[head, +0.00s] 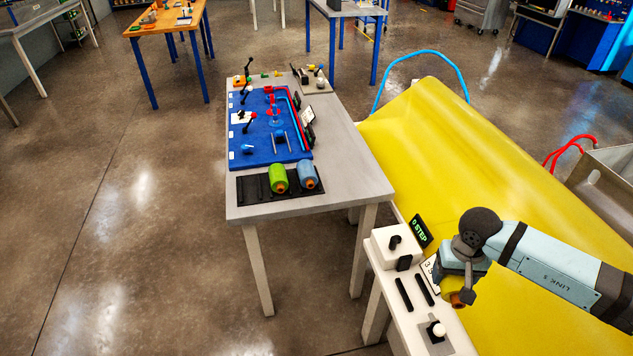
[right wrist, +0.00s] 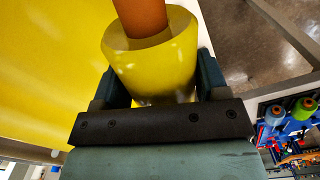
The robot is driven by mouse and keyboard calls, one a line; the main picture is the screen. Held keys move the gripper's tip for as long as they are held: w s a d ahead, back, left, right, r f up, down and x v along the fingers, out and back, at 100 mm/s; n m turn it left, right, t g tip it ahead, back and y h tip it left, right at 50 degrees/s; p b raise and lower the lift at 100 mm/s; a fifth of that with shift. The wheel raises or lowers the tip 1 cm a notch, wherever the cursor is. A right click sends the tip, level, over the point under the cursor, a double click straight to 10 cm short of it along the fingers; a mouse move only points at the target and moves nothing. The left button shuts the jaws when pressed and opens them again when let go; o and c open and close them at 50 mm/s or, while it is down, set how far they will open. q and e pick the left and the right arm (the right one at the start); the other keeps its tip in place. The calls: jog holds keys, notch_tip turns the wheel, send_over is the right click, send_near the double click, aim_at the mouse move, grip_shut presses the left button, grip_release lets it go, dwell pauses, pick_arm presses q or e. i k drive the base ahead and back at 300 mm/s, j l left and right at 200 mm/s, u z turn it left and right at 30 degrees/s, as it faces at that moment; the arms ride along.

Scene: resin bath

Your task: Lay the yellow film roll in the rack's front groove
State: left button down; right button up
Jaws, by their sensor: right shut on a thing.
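The yellow film roll (head: 452,287) with its orange core (head: 457,299) is in my right gripper (head: 462,277), at the right of the head view above a narrow white stand. In the right wrist view the yellow roll (right wrist: 150,68) sits between the two fingers, its orange core (right wrist: 140,18) pointing away. The right gripper is shut on it. The black rack (head: 250,189) lies on the near end of the grey table, well left of the gripper. A green roll (head: 278,178) and a blue roll (head: 307,176) lie in it; its left part is bare. My left gripper is not in view.
The grey table (head: 345,180) also carries a blue mat (head: 262,150) with small tools. The white stand (head: 445,338) holds a box, a step display (head: 419,231) and black slots. A large yellow sheet (head: 450,150) slopes behind it. Floor is clear between table and stand.

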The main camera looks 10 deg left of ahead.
aim_at(252, 189)
jog(key=i+j, duration=0.15)
jog(key=j, duration=0.2)
jog(key=i+j, duration=0.2)
jog(key=j, duration=0.2)
jog(key=i+j, duration=0.15)
jog(key=j, duration=0.2)
jog(key=i+j, duration=0.2)
jog(key=j, duration=0.15)
jog(key=i+j, duration=0.15)
jog(key=j, duration=0.25)
jog(key=i+j, duration=0.2)
jog(key=j, duration=0.15)
jog(key=i+j, duration=0.15)
jog(key=j, duration=0.2)
